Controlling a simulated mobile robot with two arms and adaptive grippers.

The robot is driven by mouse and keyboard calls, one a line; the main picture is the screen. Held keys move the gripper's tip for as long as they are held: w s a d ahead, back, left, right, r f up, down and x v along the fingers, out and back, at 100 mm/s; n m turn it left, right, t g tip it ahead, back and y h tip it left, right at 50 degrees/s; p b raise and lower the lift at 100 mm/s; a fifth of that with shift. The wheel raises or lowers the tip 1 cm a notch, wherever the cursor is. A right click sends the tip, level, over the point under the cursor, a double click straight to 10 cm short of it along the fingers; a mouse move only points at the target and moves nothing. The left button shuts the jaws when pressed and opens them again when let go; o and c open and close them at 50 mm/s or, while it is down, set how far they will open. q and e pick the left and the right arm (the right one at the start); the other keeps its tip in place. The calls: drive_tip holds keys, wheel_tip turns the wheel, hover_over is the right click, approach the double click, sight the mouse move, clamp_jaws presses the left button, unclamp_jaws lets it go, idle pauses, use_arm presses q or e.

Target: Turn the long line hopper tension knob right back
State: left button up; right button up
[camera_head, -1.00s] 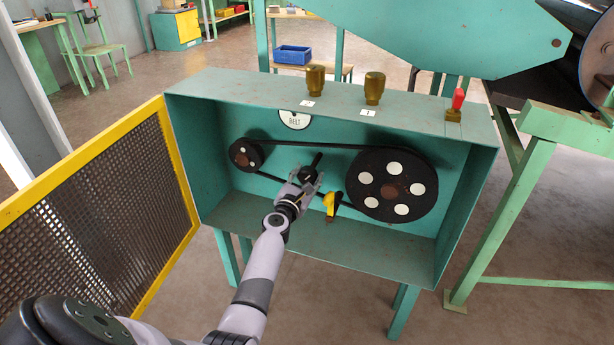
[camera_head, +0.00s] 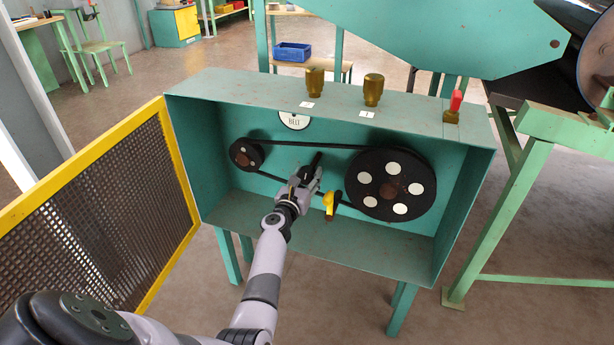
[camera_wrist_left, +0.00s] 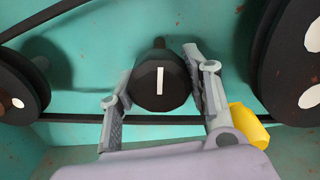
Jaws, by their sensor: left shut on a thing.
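The tension knob (camera_wrist_left: 160,84) is black and faceted, with a white line standing almost upright on its face in the left wrist view. It sits inside the teal hopper box (camera_head: 228,205), between the small pulley (camera_head: 246,155) and the large pulley (camera_head: 391,185). My left gripper (camera_head: 308,176) is shut on it, with one finger on each side. In the head view the gripper hides most of the knob; a dark part (camera_head: 317,158) shows just beyond the fingers. The black belt (camera_wrist_left: 75,117) runs around both pulleys. My right gripper is out of view.
A yellow-and-black part (camera_head: 330,204) sits close to the right of the gripper. The yellow-framed mesh door (camera_head: 90,215) stands open at left. Two brass knobs (camera_head: 314,80) and a red-tipped switch (camera_head: 455,103) stand on top of the box.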

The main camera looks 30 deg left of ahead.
use_arm(q)
drive_tip(key=o, duration=1.2)
drive_tip(key=shift+c, duration=0.2)
drive_tip(key=v, duration=1.2)
